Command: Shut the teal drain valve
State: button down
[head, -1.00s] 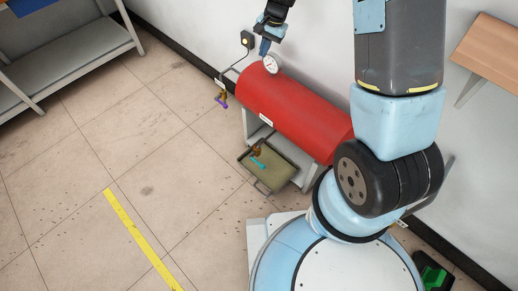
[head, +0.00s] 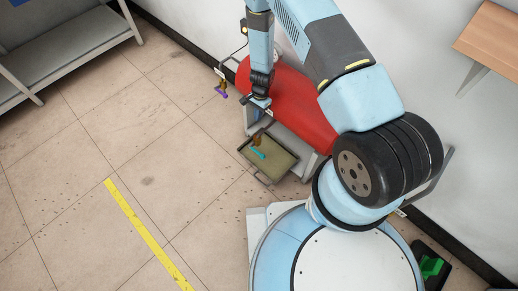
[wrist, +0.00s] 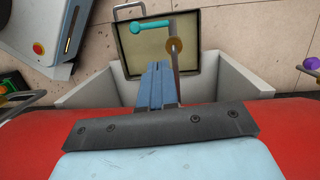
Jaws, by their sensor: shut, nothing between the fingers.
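The teal drain valve handle (head: 257,153) sits on a brass fitting (head: 257,138) under the red tank (head: 310,105), above a shallow olive tray (head: 288,170). In the wrist view the teal handle (wrist: 150,25) points left from its pipe, above the brass part (wrist: 175,45). My gripper (head: 262,113) hangs pointing down at the tank's near side, above and apart from the handle. In the wrist view its blue-grey fingers (wrist: 158,68) are together and empty, pointing toward the tray and short of the handle.
A purple-handled valve (head: 221,92) is at the tank's left end. Pale stand walls (wrist: 225,80) flank the tray. A grey shelf (head: 70,45) is at far left and a wooden shelf (head: 490,45) at right. The floor left of the tray is clear.

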send_near(259, 153)
jog(key=shift+m+g, duration=0.3)
jog(key=x, duration=0.7)
jog(key=shift+w+a+f, duration=0.1)
jog(key=shift+w+a, duration=0.05)
jog(key=shift+w, duration=0.25)
jog(key=shift+s+f, duration=0.2)
jog(key=shift+f, duration=0.35)
jog(key=shift+s+d+f+h, duration=0.25)
jog(key=shift+d+f+h, duration=0.05)
jog(key=shift+w+r, duration=0.1)
jog(key=s+v, duration=0.1)
jog(key=v, duration=1.3)
jog(key=shift+d+r, duration=0.35)
jog(key=shift+d, duration=0.1)
